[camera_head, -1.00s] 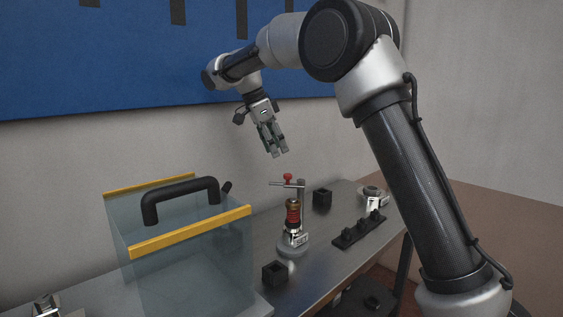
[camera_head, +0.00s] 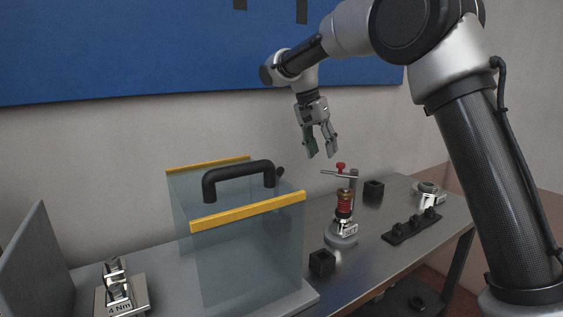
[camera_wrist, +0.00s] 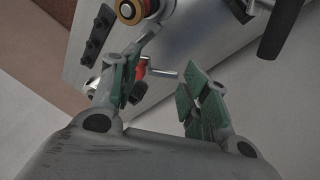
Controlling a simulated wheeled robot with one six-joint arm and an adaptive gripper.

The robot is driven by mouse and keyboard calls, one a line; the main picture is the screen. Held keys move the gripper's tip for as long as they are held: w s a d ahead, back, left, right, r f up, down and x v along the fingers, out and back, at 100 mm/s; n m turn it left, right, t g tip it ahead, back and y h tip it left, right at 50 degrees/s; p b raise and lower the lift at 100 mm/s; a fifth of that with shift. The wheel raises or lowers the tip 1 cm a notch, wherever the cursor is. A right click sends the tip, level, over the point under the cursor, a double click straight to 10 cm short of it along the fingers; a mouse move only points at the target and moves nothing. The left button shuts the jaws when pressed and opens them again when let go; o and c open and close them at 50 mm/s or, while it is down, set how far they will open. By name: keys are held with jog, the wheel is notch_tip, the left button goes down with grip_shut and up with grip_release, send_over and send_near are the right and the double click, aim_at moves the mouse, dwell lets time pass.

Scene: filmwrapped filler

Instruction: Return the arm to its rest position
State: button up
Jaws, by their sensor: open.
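My gripper (camera_head: 321,147) hangs in the air above the metal table, fingers pointing down. It is open and nothing is between its fingers. Below it and slightly right stands a fixture (camera_head: 343,215) with a red and brass part, a red knob and a crossbar on a post; the gripper is apart from it. In the wrist view, the open fingers of my gripper (camera_wrist: 158,90) show with green pads, and the fixture's red knob (camera_wrist: 141,70) and brass top (camera_wrist: 131,9) appear beyond them.
A clear box (camera_head: 245,250) with yellow edges and a black handle stands left of the fixture. Black blocks (camera_head: 322,263) and a dark rack (camera_head: 411,227) sit on the table (camera_head: 405,262). A metal device marked 4 Nm (camera_head: 120,292) is at lower left, beside a grey panel (camera_head: 38,265).

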jog(key=s+d+n+t+y, duration=0.1)
jog(key=s+d+n, duration=0.1)
jog(key=s+d, duration=0.5)
jog(key=s+d+f+n+t+y, duration=0.1)
jog(key=s+d, duration=0.7)
jog(key=s, duration=0.9)
jog(key=s+d+f+n+t+y, duration=0.1)
jog(key=s+d+n, duration=0.3)
jog(key=s+d, duration=0.4)
jog(key=shift+s+d+t, duration=0.15)
jog(key=shift+s+t, duration=0.35)
jog(key=shift+s, duration=1.8)
